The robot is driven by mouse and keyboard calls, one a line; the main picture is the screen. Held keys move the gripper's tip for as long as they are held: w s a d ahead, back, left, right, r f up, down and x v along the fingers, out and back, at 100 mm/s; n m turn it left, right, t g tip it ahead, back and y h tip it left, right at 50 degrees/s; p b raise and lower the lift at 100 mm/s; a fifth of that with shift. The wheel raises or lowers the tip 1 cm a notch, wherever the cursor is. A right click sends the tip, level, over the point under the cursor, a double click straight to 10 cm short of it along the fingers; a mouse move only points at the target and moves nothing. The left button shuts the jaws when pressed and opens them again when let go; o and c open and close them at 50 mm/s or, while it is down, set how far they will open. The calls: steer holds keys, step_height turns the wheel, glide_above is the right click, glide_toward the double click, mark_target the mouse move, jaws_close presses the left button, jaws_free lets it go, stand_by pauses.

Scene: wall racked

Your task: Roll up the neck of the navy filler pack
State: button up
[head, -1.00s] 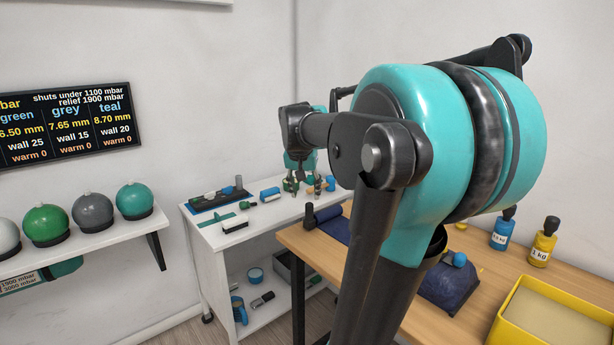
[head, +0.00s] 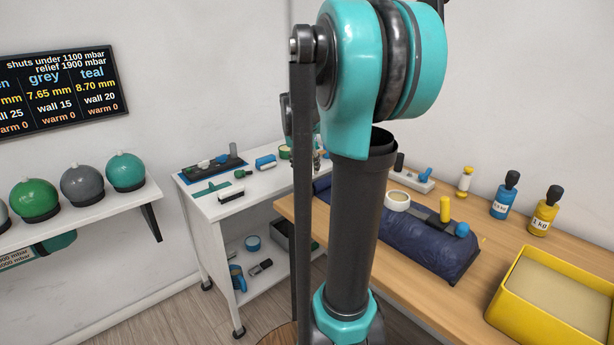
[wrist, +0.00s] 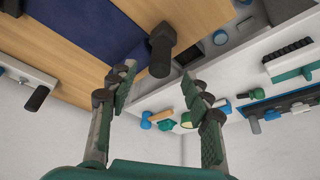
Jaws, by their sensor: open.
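The navy filler pack (head: 440,254) lies on the wooden table, partly hidden behind my arm. Its flat navy neck (head: 322,186) shows at the left of my arm, and also in the wrist view (wrist: 92,24). A dark upright cylinder (wrist: 160,48) stands at the end of the neck in the wrist view. My gripper (wrist: 160,82) is open with nothing between its fingers, close to that cylinder and apart from the neck cloth as far as I can tell. In the head view my gripper is mostly hidden by my arm.
A cream-topped roll (head: 397,200), a yellow cylinder (head: 445,208) and a blue knob (head: 462,230) are on or just behind the pack. A yellow bin (head: 545,318) and weighted bottles (head: 504,196) stand at the right. A white cart (head: 215,215) with tools stands left.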

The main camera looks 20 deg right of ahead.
mark_target(307, 173)
steer(key=shift+x, duration=2.5)
steer(key=shift+c, duration=0.2)
jaws_close()
